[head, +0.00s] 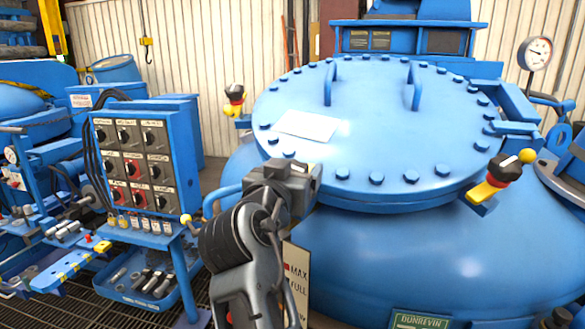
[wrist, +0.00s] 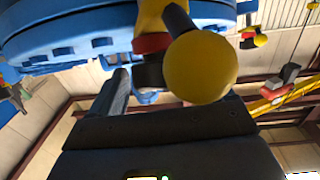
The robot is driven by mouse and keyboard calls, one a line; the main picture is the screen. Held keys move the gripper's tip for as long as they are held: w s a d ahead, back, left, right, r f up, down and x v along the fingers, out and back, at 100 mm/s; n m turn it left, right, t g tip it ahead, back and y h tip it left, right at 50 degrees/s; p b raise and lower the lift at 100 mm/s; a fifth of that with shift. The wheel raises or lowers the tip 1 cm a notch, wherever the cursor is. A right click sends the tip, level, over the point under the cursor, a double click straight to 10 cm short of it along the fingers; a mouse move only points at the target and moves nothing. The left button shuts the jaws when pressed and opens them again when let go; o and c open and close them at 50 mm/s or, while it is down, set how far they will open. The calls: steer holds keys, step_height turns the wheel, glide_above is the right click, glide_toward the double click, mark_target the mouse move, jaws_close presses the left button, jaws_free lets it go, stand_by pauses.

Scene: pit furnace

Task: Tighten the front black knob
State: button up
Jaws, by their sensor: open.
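In the wrist view, a black knob (wrist: 150,72) with a red collar sits on a yellow clamp part at the rim of the blue lid (wrist: 75,35). A yellow ball on a dark handle (wrist: 202,66) hangs close to the camera and covers part of the knob and of my jaws. My gripper (head: 296,176) is in front of the lid's (head: 375,125) near left edge and hides the front clamp in the head view. My gripper (wrist: 145,95) is open in the wrist view, its jaws close to the knob. I cannot tell whether they touch it.
Other black-knobbed clamps stand at the lid's right (head: 502,170) and left (head: 235,95) rim. A control box (head: 180,150) with several switches stands left of my arm, above a blue tray (head: 145,283). A MAX/FULL sign (head: 296,280) is beside my arm.

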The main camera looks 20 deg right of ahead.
steer(key=shift+c, duration=0.3)
steer(key=c, duration=0.9)
